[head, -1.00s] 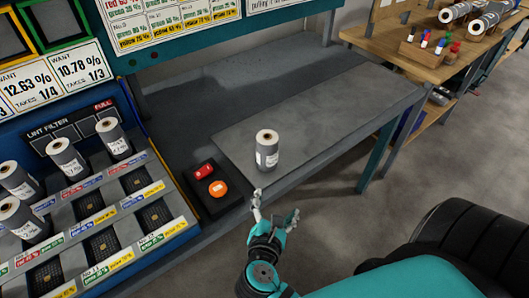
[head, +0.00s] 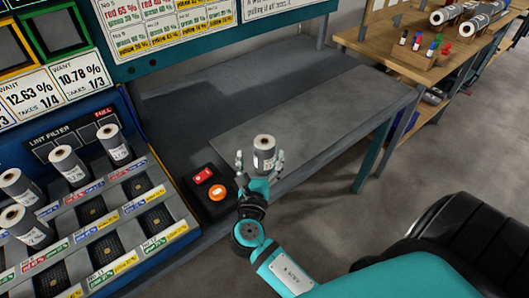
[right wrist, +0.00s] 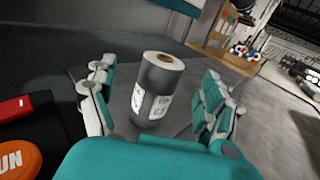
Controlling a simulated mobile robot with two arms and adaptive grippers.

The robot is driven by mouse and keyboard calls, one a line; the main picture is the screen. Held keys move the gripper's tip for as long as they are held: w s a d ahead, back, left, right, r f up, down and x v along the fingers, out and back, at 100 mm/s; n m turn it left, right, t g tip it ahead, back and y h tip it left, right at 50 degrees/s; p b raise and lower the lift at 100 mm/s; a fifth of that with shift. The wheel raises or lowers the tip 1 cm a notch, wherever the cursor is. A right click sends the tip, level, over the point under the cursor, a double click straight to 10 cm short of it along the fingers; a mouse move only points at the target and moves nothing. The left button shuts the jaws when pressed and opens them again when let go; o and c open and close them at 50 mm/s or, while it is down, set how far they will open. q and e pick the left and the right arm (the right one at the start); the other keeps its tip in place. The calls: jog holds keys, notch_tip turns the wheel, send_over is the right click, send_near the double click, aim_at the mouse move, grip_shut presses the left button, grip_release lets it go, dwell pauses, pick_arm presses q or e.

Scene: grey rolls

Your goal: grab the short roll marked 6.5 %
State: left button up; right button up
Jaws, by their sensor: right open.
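A short grey roll (head: 264,152) with a white label stands upright on the grey bench (head: 330,108). The print on its label is too small to read. My right gripper (head: 260,161) is open, with one finger on each side of the roll. In the right wrist view, the roll (right wrist: 154,90) stands between the spread fingers (right wrist: 155,98), with gaps on both sides. My left gripper is not in view.
A black box with a red switch (head: 203,175) and an orange button (head: 217,192) sits left of my gripper. Several more rolls stand in a slotted rack (head: 97,211) at left. A wooden table (head: 395,62) with rolls and markers stands at back right.

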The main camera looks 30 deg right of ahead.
aim_at(263, 149)
jog(key=shift+w+d, duration=0.45)
jog(key=x, duration=0.1)
jog(key=p+x, duration=0.1)
jog(key=x, duration=0.2)
jog(key=shift+d+r, duration=0.25)
jog(key=shift+r, duration=0.05)
jog(key=shift+w+d+f+p, duration=0.1)
jog(key=shift+w+d+p, duration=0.15)
jog(key=shift+p, duration=0.05)
jog(key=shift+c, duration=1.2)
grip_shut()
